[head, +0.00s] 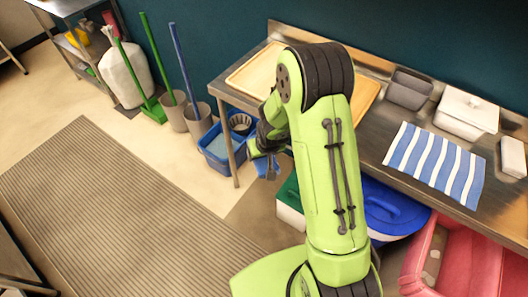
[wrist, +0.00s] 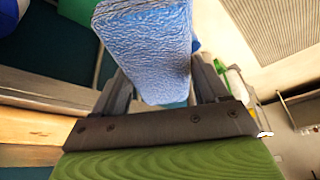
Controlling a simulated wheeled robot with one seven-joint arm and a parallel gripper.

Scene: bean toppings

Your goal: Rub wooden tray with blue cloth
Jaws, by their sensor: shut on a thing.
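The wooden tray (head: 252,77) lies on the metal counter against the wall. My arm hides its middle, and light wood shows on both sides of the arm. My gripper (head: 268,170) is in front of the counter's left part, apart from the tray. It is shut on the blue cloth (wrist: 146,48), a textured light-blue block shape between the fingers in the wrist view. A bit of the cloth also shows below the gripper in the head view (head: 262,168). A pale wooden strip shows at the left of the wrist view; I cannot tell if it is the tray.
On the metal counter (head: 395,150) right of my arm are a grey container (head: 409,88), a white lidded box (head: 466,114) and a blue-striped cloth (head: 435,163). A blue bucket (head: 222,154) and brooms stand left of the counter. A ribbed mat (head: 120,215) covers open floor.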

